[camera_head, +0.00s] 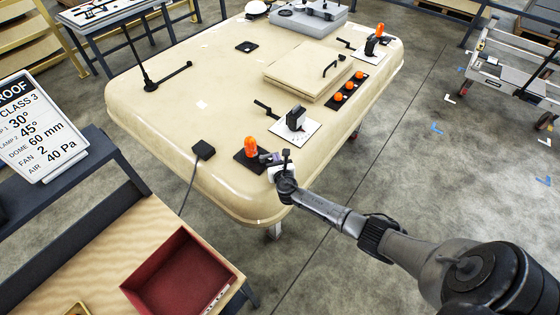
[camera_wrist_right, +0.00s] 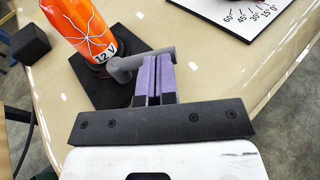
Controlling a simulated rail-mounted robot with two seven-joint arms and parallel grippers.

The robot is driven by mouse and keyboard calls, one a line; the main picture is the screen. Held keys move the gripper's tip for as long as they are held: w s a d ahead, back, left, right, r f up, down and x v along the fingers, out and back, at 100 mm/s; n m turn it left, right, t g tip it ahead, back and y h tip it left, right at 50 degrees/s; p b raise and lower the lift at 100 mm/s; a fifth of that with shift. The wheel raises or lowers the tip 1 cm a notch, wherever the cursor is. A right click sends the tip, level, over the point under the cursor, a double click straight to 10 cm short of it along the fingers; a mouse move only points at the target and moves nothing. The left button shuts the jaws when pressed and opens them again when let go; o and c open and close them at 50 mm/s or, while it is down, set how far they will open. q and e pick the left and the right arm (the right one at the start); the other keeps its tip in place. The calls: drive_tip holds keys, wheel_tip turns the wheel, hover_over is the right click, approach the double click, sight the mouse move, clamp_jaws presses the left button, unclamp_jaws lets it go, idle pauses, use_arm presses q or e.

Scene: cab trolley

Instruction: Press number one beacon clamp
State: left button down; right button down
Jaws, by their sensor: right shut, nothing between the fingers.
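An orange beacon (camera_head: 250,145) stands on a black square pad (camera_head: 241,159) at the near corner of the cream cab roof (camera_head: 215,125). In the right wrist view the beacon (camera_wrist_right: 80,22) carries a "12 V" label. A grey clamp lever (camera_wrist_right: 124,68) reaches from its foot to my right gripper's fingertips. My right gripper (camera_head: 268,157) is shut and empty beside the beacon, its purple fingers (camera_wrist_right: 154,70) together. The fingertips are against or just over the grey lever; I cannot tell if they press it. My left gripper is not in view.
A black device on a white scale plate (camera_head: 302,134) stands close behind the gripper. Further back are a raised hatch (camera_head: 307,69), several small orange lamps (camera_head: 348,87) and a second beacon (camera_head: 380,30). A small black box (camera_head: 203,150) is left of the beacon. A red tray (camera_head: 180,272) is lower left.

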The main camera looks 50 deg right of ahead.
drive_tip(key=n+y, duration=0.1)
drive_tip(key=d+n+t+y+b, duration=0.1)
drive_tip(key=n+t+y+b, duration=0.1)
drive_tip(key=shift+w+d+f+y, duration=0.2)
drive_tip(key=shift+w+d+y, duration=0.1)
drive_tip(key=shift+w, duration=0.1)
drive_tip(key=n+y+b, duration=0.1)
drive_tip(key=w+n+y+b, duration=0.1)
drive_tip(key=shift+d+t+y, duration=0.3)
drive_tip(key=shift+y, duration=0.1)
drive_tip(key=shift+w+d+r+b, duration=0.15)
drive_tip(key=shift+w+d+b, duration=0.15)
drive_tip(key=shift+w+b, duration=0.15)
drive_tip(key=shift+s, duration=0.1)
